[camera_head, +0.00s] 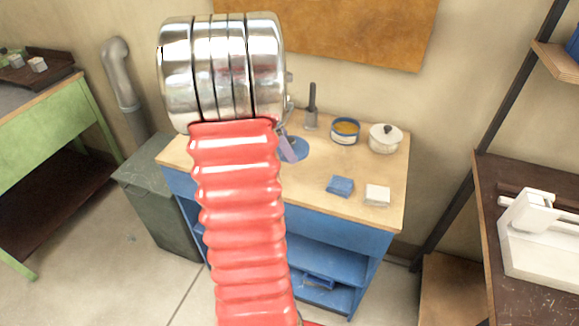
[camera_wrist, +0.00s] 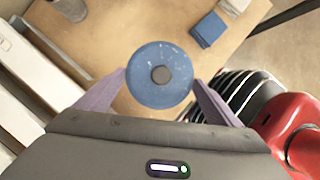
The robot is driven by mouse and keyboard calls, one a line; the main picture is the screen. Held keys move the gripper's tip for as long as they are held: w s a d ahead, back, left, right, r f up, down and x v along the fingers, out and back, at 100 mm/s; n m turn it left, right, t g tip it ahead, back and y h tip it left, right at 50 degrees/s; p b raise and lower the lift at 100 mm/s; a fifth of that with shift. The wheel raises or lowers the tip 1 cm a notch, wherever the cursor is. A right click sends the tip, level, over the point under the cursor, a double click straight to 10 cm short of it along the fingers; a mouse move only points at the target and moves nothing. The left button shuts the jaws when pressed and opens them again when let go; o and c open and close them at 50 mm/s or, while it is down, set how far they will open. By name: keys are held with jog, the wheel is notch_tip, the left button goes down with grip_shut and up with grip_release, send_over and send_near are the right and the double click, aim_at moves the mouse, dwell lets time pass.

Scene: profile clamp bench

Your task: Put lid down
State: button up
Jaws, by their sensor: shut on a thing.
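The lid (camera_wrist: 146,92) is a round blue disc with a speckled top and a grey knob (camera_wrist: 161,75) at its centre. My gripper (camera_wrist: 160,79) has its two purple fingers at opposite sides of the lid's rim and is shut on it. In the head view the lid (camera_head: 298,148) shows beside a purple finger of my gripper (camera_head: 288,149), over the back part of the wooden bench top (camera_head: 310,175). My arm hides part of the lid there. I cannot tell its height above the bench. An open blue-and-white pot (camera_head: 345,133) with orange-brown contents stands to the right.
A white pot with a dark knob (camera_head: 384,140) stands at the back right. A grey holder with a dark handle (camera_head: 311,115) is behind the lid. A blue block (camera_head: 340,186) and a white block (camera_head: 377,195) lie near the front right. Bare wood lies between them and the lid.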

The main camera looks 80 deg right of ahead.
send_over(290, 172)
jog(key=w, duration=0.1)
jog(key=shift+w+a+f, duration=0.1)
jog(key=shift+a+f, duration=0.05)
jog(key=shift+f, duration=1.2)
jog(key=shift+w+a+f, duration=0.1)
jog(key=shift+f, duration=1.25)
jog(key=shift+f, duration=1.9)
jog(key=o, duration=0.9)
jog(key=shift+f, duration=0.1)
jog(key=v, duration=1.2)
jog(key=shift+w, duration=0.1)
